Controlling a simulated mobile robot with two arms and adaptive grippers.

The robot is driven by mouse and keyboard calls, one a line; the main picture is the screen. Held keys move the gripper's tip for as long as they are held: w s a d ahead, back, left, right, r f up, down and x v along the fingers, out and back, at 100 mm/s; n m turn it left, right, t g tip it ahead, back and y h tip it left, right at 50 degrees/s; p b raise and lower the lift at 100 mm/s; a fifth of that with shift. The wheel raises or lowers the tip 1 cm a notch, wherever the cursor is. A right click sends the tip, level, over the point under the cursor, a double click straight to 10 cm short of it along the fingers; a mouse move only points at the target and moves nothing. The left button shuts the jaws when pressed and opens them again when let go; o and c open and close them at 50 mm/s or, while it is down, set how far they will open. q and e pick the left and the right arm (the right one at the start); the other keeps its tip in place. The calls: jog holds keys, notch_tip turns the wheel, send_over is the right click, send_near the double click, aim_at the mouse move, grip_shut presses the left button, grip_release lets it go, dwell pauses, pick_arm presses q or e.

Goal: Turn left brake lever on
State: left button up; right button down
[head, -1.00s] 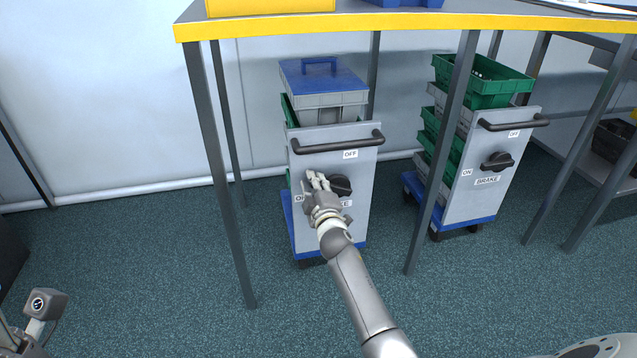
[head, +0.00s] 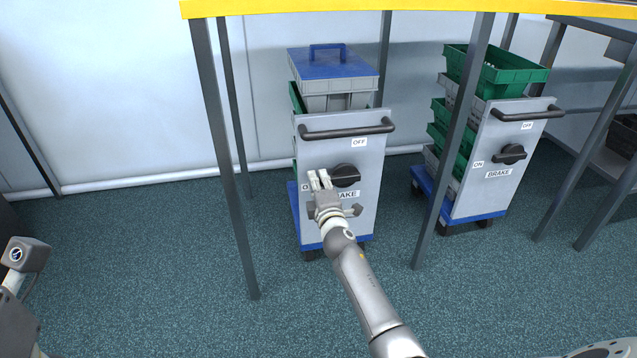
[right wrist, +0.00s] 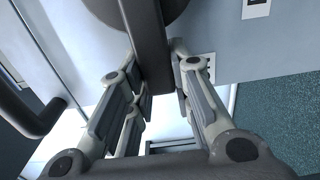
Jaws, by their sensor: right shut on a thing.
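The left cart's brake lever (head: 346,174) is a dark round knob with a bar, on the grey front panel of the left cart (head: 350,215). Its bar looks roughly level. My right gripper (head: 319,180) is at the bar's left end and partly covers the ON and BRAKE labels. In the right wrist view, the dark lever bar (right wrist: 150,45) runs between the two fingers (right wrist: 150,90), which are shut on it. The OFF label (head: 359,142) is above the knob.
The yellow-edged table (head: 420,7) stands above, its grey legs (head: 222,150) left of the cart and between the carts. A dark handle (head: 345,131) crosses the cart's top. The right cart (head: 485,190) has its own brake lever (head: 510,154). The floor in front is open.

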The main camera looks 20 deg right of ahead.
jog(key=c, duration=1.3)
grip_release()
jog(key=v, duration=1.2)
jog(key=shift+a, duration=0.1)
